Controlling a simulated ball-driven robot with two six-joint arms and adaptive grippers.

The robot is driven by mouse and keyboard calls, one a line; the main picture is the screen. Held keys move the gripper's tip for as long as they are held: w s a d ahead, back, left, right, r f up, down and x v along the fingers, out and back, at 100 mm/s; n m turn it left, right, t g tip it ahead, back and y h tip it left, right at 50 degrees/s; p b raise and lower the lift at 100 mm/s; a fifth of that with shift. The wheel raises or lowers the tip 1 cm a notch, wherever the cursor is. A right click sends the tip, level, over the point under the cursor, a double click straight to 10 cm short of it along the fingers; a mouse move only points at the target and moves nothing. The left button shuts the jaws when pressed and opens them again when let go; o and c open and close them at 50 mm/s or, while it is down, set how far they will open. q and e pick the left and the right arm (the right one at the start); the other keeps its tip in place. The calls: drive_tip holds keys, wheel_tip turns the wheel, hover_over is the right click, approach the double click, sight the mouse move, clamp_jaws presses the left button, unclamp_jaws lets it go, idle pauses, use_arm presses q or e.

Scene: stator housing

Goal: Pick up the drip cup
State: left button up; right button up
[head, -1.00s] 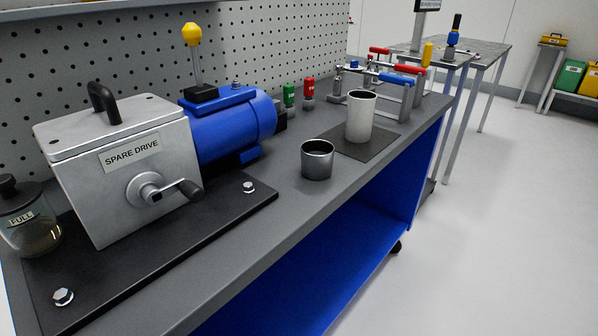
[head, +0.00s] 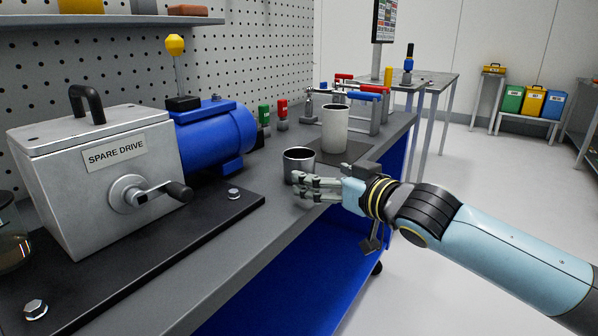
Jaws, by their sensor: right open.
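The drip cup, which I take to be the short dark metal cup (head: 298,157), stands upright and open-topped on the grey bench top (head: 262,234). My right gripper (head: 303,187) has come in from the right, and its fingers are open and empty. The fingertips are in front of the cup's lower part and hide some of its base. I cannot tell whether they touch it. My left gripper is not in view.
A taller pale cylinder (head: 335,128) stands on a dark mat just behind the cup. Red and blue-handled clamps (head: 368,95) are beyond it. The spare drive box (head: 100,175) with its crank and blue motor (head: 215,132) fills the left. Bare bench lies in front of the cup.

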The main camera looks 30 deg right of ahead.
sight(304, 156)
drive_tip(key=w+b, duration=0.1)
drive_tip(key=w, duration=0.2)
drive_tip(key=w+f+b, duration=0.1)
drive_tip(key=w, duration=0.2)
drive_tip(key=shift+w+a+f, duration=0.15)
drive_tip(key=shift+a+f, duration=0.05)
drive_tip(key=shift+r, duration=0.1)
drive_tip(key=c, duration=1.4)
drive_tip(key=shift+r, duration=0.1)
wheel_tip(304, 156, up, 4)
drive_tip(key=shift+r+p, duration=0.25)
drive_tip(key=shift+p, duration=0.55)
drive_tip(key=shift+s+d+r+p, duration=0.85)
drive_tip(key=shift+d+r+p, duration=0.15)
drive_tip(key=shift+d, duration=0.75)
drive_tip(key=shift+s+d+r+p, duration=0.9)
drive_tip(key=shift+d+r, duration=0.2)
drive_tip(key=shift+d, duration=0.65)
drive_tip(key=shift+s+d+r+p, duration=0.9)
drive_tip(key=shift+d+r, duration=0.15)
drive_tip(key=shift+d, duration=0.7)
